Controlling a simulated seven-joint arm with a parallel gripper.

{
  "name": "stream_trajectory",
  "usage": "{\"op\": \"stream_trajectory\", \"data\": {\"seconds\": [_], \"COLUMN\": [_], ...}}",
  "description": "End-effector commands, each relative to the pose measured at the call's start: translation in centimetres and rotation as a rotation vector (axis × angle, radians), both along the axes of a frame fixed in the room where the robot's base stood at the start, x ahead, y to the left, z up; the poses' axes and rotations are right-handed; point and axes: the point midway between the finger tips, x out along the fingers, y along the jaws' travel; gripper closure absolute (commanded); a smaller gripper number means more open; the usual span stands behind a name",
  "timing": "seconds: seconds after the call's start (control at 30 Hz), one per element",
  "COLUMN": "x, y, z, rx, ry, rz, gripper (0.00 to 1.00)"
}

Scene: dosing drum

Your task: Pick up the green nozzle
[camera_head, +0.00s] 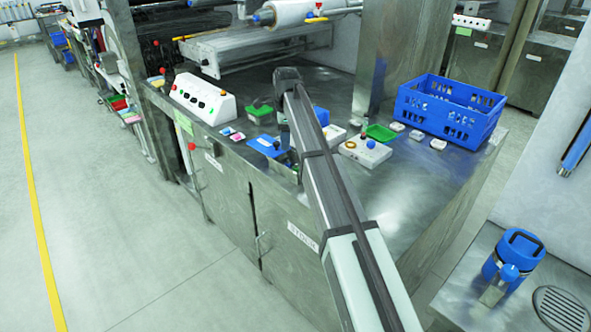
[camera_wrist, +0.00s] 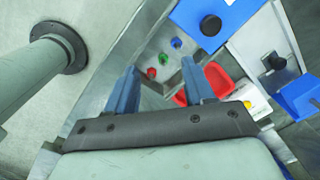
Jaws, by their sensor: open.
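In the wrist view, a small round green piece (camera_wrist: 176,43), which looks like the green nozzle, stands in a row on a grey metal surface. A blue piece (camera_wrist: 164,58) and a red piece (camera_wrist: 152,72) are in the same row. My gripper (camera_wrist: 158,66) is open, with its two blue fingers apart and nothing seen held between them. In the picture the row lies around and just beyond the fingertips; I cannot tell the height between them. In the head view my arm covers this part of the bench, and I cannot make out the green nozzle there.
In the wrist view, a red tray (camera_wrist: 221,80) lies beside the right finger, and a blue block with a black knob (camera_wrist: 211,25) is beyond. In the head view, a blue crate (camera_head: 452,108), green tray (camera_head: 380,132) and white control box (camera_head: 201,98) stand on the bench.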

Motion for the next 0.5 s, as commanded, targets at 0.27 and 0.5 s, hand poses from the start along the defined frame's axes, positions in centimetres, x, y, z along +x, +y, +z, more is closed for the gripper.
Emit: {"op": "stream_trajectory", "data": {"seconds": [0.27,0.5], "x": [0.2,0.1], "y": [-3.7,-3.6], "z": [2.2,-0.8], "rx": [-0.047,-0.047], "ry": [0.036,0.037], "rz": [-0.070,-0.068], "gripper": [0.47,0.47]}}
